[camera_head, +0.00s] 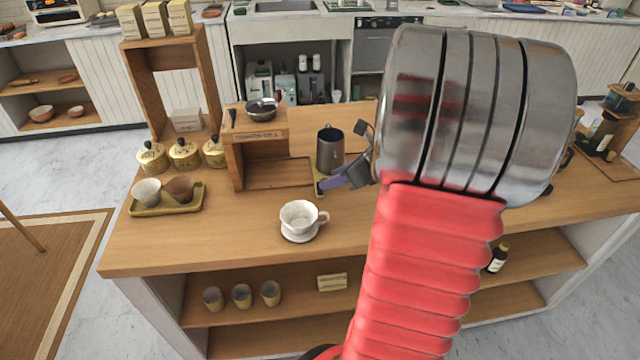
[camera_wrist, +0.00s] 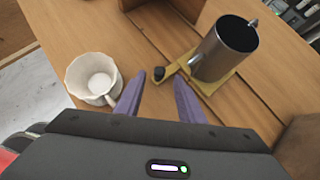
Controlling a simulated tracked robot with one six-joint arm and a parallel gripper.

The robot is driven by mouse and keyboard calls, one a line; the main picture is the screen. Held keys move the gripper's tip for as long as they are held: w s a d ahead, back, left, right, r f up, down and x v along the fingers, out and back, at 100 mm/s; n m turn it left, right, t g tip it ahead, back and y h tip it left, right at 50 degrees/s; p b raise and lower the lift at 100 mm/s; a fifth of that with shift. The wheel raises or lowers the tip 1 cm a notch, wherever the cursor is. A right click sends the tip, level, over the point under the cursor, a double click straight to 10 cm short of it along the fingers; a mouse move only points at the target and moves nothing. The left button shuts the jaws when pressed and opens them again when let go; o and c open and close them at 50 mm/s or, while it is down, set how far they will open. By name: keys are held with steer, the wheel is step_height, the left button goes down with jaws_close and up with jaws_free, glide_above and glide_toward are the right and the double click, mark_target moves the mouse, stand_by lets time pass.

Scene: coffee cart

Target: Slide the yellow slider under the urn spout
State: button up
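The yellow slider (camera_wrist: 222,84) is a flat plate with a narrow arm ending in a black knob (camera_wrist: 158,73). A grey metal mug (camera_wrist: 226,50) stands upright on it. In the head view the mug (camera_head: 330,150) stands right of the low wooden stand, with the slider's edge (camera_head: 319,188) showing below. My gripper (camera_head: 329,181) is beside the slider. In the wrist view its purple fingers (camera_wrist: 158,92) are apart and empty, with the knob just beyond and between their tips. I cannot make out the urn spout; my arm hides much of the counter's right side.
A white cup (camera_head: 299,217) on a saucer stands in front of the slider; it is close left of my fingers in the wrist view (camera_wrist: 93,82). The wooden stand (camera_head: 232,160) holds a dark bowl (camera_head: 262,109). A tray (camera_head: 182,208) with two cups is at left.

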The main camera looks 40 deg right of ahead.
steer(key=x, duration=0.7)
steer(key=shift+c, duration=0.4)
jaws_close()
